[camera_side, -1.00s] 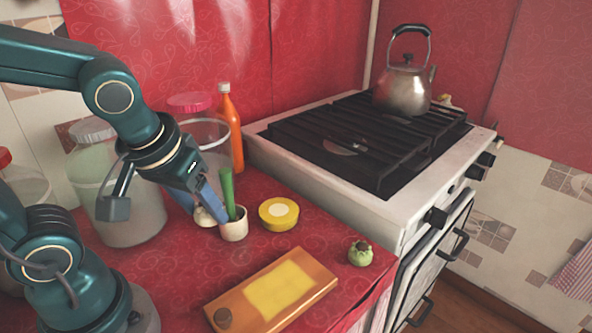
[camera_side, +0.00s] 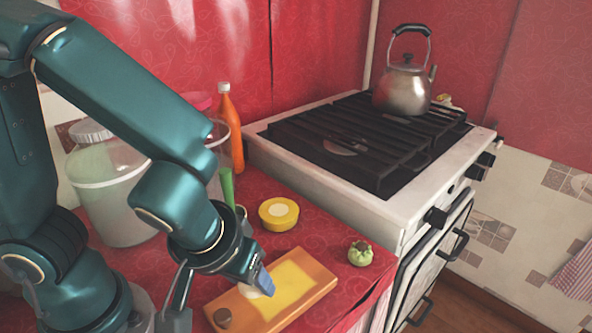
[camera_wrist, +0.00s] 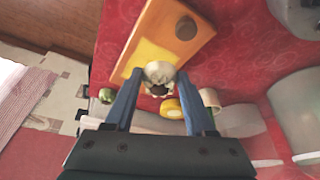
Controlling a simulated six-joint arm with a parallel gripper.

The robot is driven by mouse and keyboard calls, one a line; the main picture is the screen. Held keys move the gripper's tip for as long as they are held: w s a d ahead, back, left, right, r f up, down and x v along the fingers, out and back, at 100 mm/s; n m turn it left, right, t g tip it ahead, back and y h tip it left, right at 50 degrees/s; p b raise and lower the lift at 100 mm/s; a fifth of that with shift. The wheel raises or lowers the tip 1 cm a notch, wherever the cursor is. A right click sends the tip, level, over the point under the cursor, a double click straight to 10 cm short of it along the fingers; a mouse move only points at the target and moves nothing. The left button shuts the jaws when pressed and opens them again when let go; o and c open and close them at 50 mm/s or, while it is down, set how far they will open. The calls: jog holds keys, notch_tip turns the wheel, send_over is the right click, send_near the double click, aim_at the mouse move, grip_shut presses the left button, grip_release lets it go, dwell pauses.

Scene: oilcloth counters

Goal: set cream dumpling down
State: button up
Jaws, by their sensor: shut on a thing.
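The cream dumpling (camera_wrist: 160,71) is between my gripper's (camera_wrist: 158,82) two blue fingers in the wrist view, with a dark spot on its near side. In the side view my gripper (camera_side: 262,282) is shut on it, low over the orange board (camera_side: 318,275) with a yellow patch (camera_side: 292,287). Only a cream sliver of the dumpling (camera_side: 249,291) shows there beside the fingers. I cannot tell whether it touches the board.
A brown round piece (camera_side: 222,318) sits at the board's near left end. A green dumpling (camera_side: 360,253) lies right of the board, a yellow tin (camera_side: 278,213) behind it. My arm partly hides a cup with a green stalk (camera_side: 227,186). Stove (camera_side: 300,172) behind.

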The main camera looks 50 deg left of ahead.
aim_at(246, 290)
jog(key=shift+f, duration=1.95)
jog(key=shift+f, duration=0.1)
jog(key=o, duration=0.7)
jog(key=shift+d+r, duration=0.1)
jog(key=shift+r, duration=0.45)
jog(key=v, duration=1.1)
jog(key=w+a+r+m+t+h, duration=0.1)
jog(key=a+m, duration=0.4)
jog(key=a, duration=0.4)
jog(key=shift+w+r+h, duration=0.15)
jog(key=shift+r+h, duration=0.25)
